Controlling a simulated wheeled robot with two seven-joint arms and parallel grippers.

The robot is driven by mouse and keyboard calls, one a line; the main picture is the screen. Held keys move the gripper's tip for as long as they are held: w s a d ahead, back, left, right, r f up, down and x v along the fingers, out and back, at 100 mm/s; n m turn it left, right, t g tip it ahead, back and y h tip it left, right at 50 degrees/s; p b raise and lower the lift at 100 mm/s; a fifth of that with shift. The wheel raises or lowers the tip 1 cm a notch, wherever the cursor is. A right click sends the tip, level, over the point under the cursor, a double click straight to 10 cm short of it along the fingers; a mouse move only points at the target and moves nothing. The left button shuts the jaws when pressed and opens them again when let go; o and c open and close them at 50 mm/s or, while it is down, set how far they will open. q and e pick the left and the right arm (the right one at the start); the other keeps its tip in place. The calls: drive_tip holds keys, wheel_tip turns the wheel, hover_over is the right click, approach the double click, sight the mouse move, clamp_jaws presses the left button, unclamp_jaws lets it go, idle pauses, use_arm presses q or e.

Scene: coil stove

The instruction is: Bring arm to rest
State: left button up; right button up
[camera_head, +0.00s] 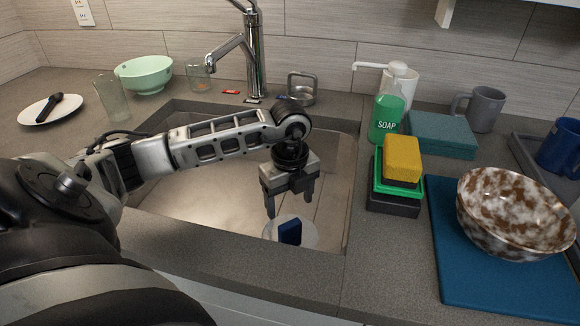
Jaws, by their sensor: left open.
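My left arm (215,140) comes in from the left and reaches across the sink. My left gripper (289,209) points down over the right part of the sink basin, with its two fingers apart and nothing between them. Below it, a dark blue block (290,232), perhaps a sponge, stands on a pale round plate (269,229) in the sink (190,225). A gap seems to lie between the fingertips and the block, but its size is hard to tell. My right gripper does not show.
The faucet (254,60) stands behind the sink. Right of it are a green soap bottle (386,118), a yellow sponge (402,158) on a holder, and a brown-white bowl (510,208) on a blue mat (470,285). A green bowl (145,75) and glasses stand at left.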

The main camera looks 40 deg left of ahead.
sight(290, 224)
use_arm(q)
wheel_tip(290, 224, up, 2)
drive_tip(key=shift+r, duration=0.1)
idle(0.4)
wheel_tip(290, 224, down, 13)
drive_tip(key=shift+r, duration=0.1)
wheel_tip(290, 224, up, 3)
drive_tip(key=shift+f, duration=0.1)
drive_tip(key=shift+r, duration=0.65)
drive_tip(key=shift+f, duration=0.1)
